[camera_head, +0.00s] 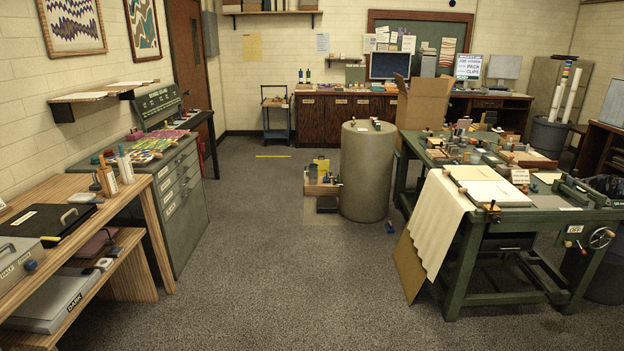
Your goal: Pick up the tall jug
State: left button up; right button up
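I cannot make out a tall jug anywhere in the head view. Neither of my grippers is in view.
A wooden bench (152,215) and green drawer cabinet (182,190) line the left. A grey-green cylinder (366,175) stands mid-floor beside a low cluttered stand (322,188). A green worktable (465,262) stands at right. The grey carpet (260,270) between is clear.

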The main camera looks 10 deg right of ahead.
aim_at(311, 176)
jog(key=i+z, duration=0.1)
jog(key=i, duration=5.45)
jog(key=i+z, duration=0.1)
jog(key=i, duration=0.45)
jog(key=i+j+z, duration=0.15)
jog(key=i, duration=0.4)
jog(key=i+j+z, duration=0.1)
jog(key=i, duration=0.45)
